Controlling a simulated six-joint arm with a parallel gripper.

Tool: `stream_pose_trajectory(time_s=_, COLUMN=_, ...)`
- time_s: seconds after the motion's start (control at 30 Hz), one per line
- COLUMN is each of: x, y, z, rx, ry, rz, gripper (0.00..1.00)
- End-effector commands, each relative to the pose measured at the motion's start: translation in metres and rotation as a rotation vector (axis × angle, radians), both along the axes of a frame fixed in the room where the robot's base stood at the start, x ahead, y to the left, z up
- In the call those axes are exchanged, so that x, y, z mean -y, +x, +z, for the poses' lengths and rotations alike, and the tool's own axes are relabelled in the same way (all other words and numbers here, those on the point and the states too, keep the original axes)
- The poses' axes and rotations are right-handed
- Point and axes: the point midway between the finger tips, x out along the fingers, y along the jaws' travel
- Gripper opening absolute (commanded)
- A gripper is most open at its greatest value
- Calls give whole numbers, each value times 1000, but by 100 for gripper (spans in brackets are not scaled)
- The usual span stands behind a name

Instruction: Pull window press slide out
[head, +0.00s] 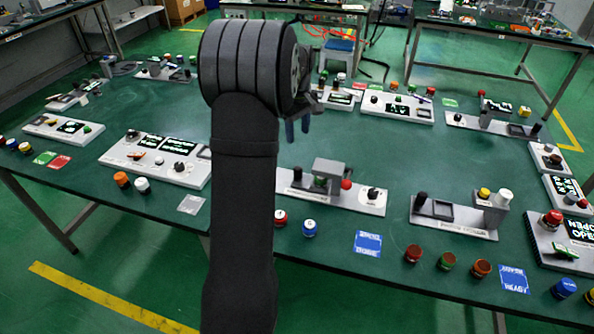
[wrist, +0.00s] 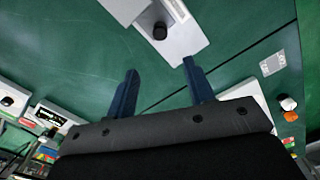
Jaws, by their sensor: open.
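My gripper (head: 298,130) is raised above the green table in the head view, mostly behind my own arm. In the wrist view its two blue fingers (wrist: 160,66) are spread apart with nothing between them. A light grey panel with a black knob (wrist: 160,30) lies beyond the fingertips there, apart from them. In the head view, one grey press station (head: 331,190) has a raised block and a red knob. Another press station (head: 456,214) at right has a black knob, a dark framed slide and a raised block. I cannot tell which is the window press.
Loose buttons (head: 447,261) and blue cards (head: 368,243) lie along the front edge. A display panel (head: 158,156) sits at left, and another (head: 397,106) at the back. Bare green table (head: 400,155) lies between the panels.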

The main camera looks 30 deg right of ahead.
Motion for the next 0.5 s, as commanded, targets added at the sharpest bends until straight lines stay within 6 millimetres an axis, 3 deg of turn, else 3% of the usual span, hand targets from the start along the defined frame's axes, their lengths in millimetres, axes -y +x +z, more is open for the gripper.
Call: stream_pose_trajectory(time_s=0.5, x=-1, y=-1, z=-108, rx=-4, ry=4, rz=4, gripper=48)
